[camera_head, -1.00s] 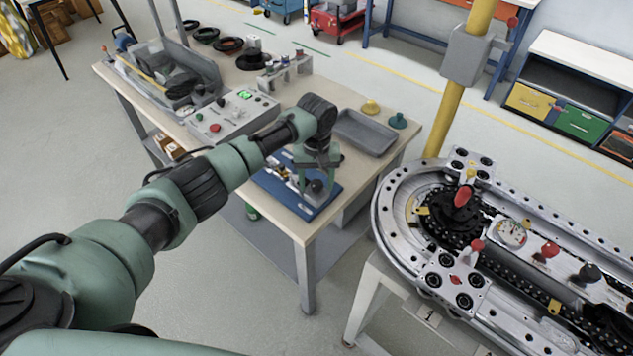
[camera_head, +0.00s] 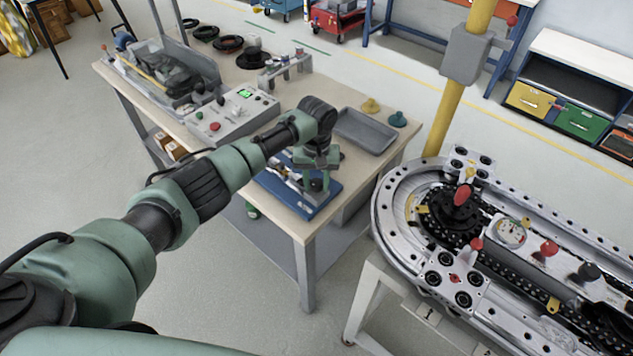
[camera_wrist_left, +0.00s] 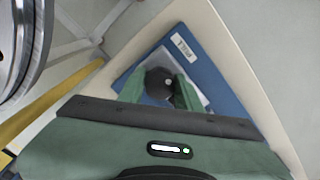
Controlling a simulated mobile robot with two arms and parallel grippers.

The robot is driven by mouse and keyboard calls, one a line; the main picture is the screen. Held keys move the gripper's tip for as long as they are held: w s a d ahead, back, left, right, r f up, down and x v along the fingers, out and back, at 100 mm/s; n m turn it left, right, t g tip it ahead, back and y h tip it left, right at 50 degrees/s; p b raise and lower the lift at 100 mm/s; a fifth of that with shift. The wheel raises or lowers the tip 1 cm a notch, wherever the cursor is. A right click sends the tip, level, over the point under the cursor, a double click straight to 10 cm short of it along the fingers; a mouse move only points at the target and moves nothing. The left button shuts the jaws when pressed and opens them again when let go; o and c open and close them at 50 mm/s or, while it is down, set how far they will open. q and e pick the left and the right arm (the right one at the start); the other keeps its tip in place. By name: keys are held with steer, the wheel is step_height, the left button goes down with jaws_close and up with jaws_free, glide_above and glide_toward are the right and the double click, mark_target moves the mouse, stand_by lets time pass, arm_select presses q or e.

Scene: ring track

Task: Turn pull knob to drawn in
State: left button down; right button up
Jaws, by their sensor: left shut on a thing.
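The pull knob (camera_wrist_left: 159,84) is a round black ball in the left wrist view, over a grey plate on a blue base (camera_wrist_left: 215,75). A white label (camera_wrist_left: 183,47) with dark letters lies on the base beside it. My left gripper (camera_wrist_left: 159,90) has one green finger on each side of the knob and is shut on it. In the head view the left gripper (camera_head: 317,184) is over the blue base (camera_head: 310,207) at the table's near corner. There the fingers and wrist largely hide the knob. My right gripper is not in view.
The wooden table (camera_head: 280,225) also holds a grey tray (camera_head: 365,132), a control box (camera_head: 232,115) and a grey bin (camera_head: 180,75). The metal ring track (camera_head: 395,225) stands to the right, with a yellow post (camera_head: 447,120) behind it.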

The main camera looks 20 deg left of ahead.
arm_select(q)
steer(key=m, duration=0.3)
steer(key=shift+m+p, duration=0.35)
steer(key=shift+m, duration=0.05)
steer(key=m, duration=0.4)
steer(key=shift+m, duration=0.3)
steer(key=m, duration=0.3)
steer(key=shift+m, duration=0.3)
steer(key=m, duration=0.4)
steer(key=shift+m, duration=0.3)
steer(key=m, duration=0.4)
steer(key=shift+m, duration=0.3)
steer(key=m+b, duration=0.1)
steer(key=m, duration=0.2)
steer(key=shift+m, duration=0.3)
steer(key=m, duration=0.4)
steer(key=shift+b, duration=0.4)
steer(key=shift+m+b, duration=0.45)
steer(key=shift+m, duration=1.85)
steer(key=shift+r, duration=0.1)
